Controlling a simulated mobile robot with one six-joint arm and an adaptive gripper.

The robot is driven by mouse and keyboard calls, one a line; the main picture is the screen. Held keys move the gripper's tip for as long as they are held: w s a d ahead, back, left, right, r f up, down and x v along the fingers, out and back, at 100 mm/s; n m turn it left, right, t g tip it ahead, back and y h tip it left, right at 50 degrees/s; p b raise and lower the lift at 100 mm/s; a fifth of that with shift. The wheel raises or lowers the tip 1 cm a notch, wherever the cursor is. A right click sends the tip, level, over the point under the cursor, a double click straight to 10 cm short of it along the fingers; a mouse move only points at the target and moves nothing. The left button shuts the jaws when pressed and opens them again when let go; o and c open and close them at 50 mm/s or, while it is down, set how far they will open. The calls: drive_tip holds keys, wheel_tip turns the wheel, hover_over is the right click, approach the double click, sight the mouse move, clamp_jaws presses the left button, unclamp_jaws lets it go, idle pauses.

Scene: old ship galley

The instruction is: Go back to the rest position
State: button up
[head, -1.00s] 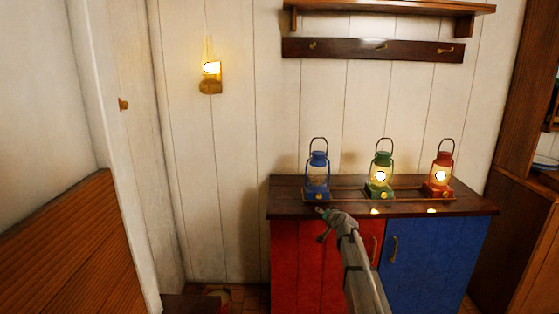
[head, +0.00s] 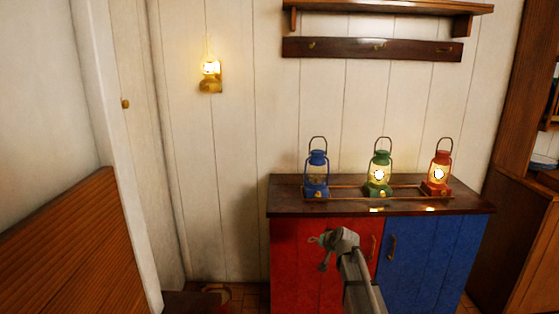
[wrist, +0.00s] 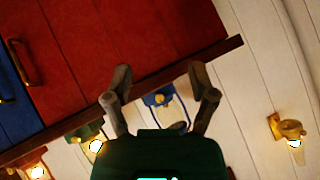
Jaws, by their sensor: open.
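My gripper (head: 318,252) is in front of the red cupboard door (head: 297,262), below the edge of the counter top. In the wrist view my gripper (wrist: 160,84) has its two fingers spread apart with nothing held between them. The blue lantern (head: 317,176) stands unlit on the counter; in the wrist view the blue lantern (wrist: 158,99) shows beyond the fingers, apart from them. The green lantern (head: 379,174) and the red lantern (head: 438,175) stand lit to its right.
The lanterns stand within a thin rail on the dark counter top (head: 470,205). A blue cupboard door (head: 430,260) is at the right. A lit wall lamp (head: 210,75) hangs at the left. A hook board (head: 345,48) and a shelf are above. A wooden panel (head: 75,260) stands at the lower left.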

drive_tip(key=s+d+f+n+g+h, duration=0.1)
drive_tip(key=s+f+g, duration=0.15)
drive_tip(key=s, duration=0.85)
drive_tip(key=s+d+f+g+h, duration=0.15)
drive_tip(key=s+g, duration=0.25)
drive_tip(key=s, duration=0.8)
drive_tip(key=s+f+n+g+h, duration=0.1)
drive_tip(key=s+f+g, duration=0.2)
drive_tip(key=s, duration=0.8)
wheel_tip(320, 180, up, 18)
drive_tip(key=p, duration=1.8)
drive_tip(key=shift+w+d, duration=0.15)
drive_tip(key=shift+w, duration=0.1)
